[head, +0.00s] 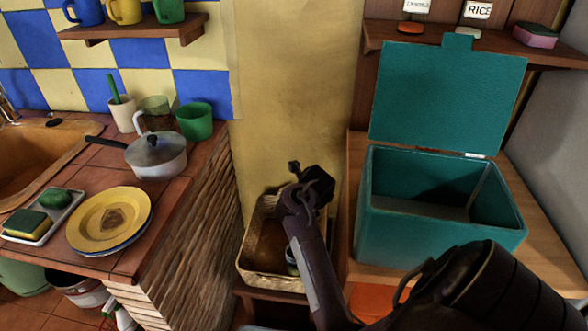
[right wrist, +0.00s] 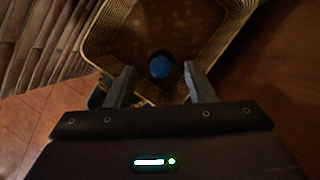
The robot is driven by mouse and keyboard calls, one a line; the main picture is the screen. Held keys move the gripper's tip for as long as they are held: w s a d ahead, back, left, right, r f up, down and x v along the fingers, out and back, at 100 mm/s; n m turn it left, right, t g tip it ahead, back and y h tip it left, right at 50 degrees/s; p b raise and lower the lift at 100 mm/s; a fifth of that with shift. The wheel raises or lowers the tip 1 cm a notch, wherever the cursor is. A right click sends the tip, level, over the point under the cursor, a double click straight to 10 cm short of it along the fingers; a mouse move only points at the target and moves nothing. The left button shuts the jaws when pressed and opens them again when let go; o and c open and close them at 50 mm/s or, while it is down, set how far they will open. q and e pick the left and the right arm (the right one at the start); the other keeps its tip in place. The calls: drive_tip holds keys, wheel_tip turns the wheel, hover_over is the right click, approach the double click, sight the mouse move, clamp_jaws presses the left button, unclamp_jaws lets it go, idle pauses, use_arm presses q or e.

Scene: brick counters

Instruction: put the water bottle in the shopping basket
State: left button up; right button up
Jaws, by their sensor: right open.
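The woven shopping basket (head: 249,270) stands on a low wooden stand between the counters. Its rim also shows in the right wrist view (right wrist: 94,40). My right arm reaches over it from the lower right, and my right gripper (head: 311,180) is above the basket. In the right wrist view the gripper (right wrist: 160,86) is open, its fingers apart. A round blue thing (right wrist: 161,67), which looks like the water bottle's cap from above, shows between and beyond the fingertips, inside the basket's outline. The bottle's body cannot be made out. My left gripper is out of view.
A teal open-lidded box (head: 440,235) stands on the wooden counter right of the basket. The left brick counter holds a lidded pan (head: 156,156), yellow plate (head: 108,220), green cup (head: 195,121) and sponge tray (head: 60,212). The basket sits in the narrow gap between.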

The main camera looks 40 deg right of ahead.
drive_tip(key=p+v, duration=0.2)
drive_tip(key=v, duration=0.4)
drive_tip(key=shift+s+r+p, duration=0.2)
drive_tip(key=shift+r+p, duration=0.15)
drive_tip(key=shift+p, duration=0.05)
